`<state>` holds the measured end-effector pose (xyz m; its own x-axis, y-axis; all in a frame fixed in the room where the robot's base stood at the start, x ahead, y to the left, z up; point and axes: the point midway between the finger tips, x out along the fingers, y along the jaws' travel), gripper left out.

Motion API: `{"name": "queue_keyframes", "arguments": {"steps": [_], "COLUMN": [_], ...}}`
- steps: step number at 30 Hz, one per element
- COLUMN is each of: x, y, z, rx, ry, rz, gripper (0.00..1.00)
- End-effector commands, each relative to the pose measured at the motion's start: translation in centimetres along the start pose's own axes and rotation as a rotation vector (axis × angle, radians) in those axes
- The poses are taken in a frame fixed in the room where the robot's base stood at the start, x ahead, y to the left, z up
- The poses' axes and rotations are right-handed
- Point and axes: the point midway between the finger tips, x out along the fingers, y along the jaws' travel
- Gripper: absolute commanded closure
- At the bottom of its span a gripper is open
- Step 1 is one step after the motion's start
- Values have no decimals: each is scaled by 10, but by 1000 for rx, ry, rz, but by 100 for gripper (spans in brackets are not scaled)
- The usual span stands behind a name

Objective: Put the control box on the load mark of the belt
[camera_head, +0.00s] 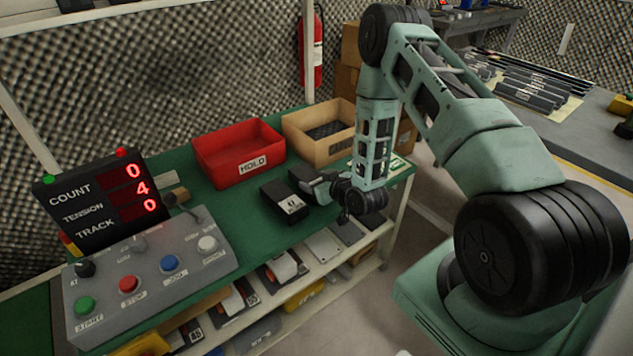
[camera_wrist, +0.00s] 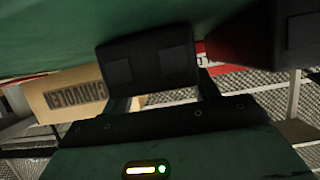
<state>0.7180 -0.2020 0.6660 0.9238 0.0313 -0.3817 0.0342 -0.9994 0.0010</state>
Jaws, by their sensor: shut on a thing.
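Two black boxes lie on the green top (camera_head: 230,208), which looks like the belt. The nearer black box (camera_head: 285,203) has a white label on its end. The other black box (camera_head: 303,177) is beside my gripper (camera_head: 322,187), which is shut on it. In the wrist view, a black block (camera_wrist: 150,62) sits at the fingers of my gripper (camera_wrist: 163,97), against the green surface. A second dark box (camera_wrist: 268,40) shows at the upper right. A green-and-white mark (camera_head: 396,163) shows at the top's right end, partly behind my arm. I cannot tell which box is the control box.
A red HOLD tray (camera_head: 240,158) and a tan tray (camera_head: 318,133) stand along the back. A control panel (camera_head: 150,270) and red-digit display (camera_head: 103,202) fill the left end. Lower shelves (camera_head: 290,290) hold several items. The green top is clear left of the boxes.

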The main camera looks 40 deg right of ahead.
Motion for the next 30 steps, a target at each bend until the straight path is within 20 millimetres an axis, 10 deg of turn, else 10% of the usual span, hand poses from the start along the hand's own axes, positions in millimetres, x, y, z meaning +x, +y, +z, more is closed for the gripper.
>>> {"name": "queue_keyframes", "arguments": {"steps": [7, 8, 10, 21, 30], "x": [2, 1, 1, -3, -58], "y": [0, 0, 0, 0, 0], "z": [4, 3, 3, -1, 0], "rx": [0, 0, 0, 0, 1], "ry": [1, -1, -1, -2, -4], "rz": [0, 0, 0, 0, 2], "gripper": [73, 32, 18, 18, 18]}}
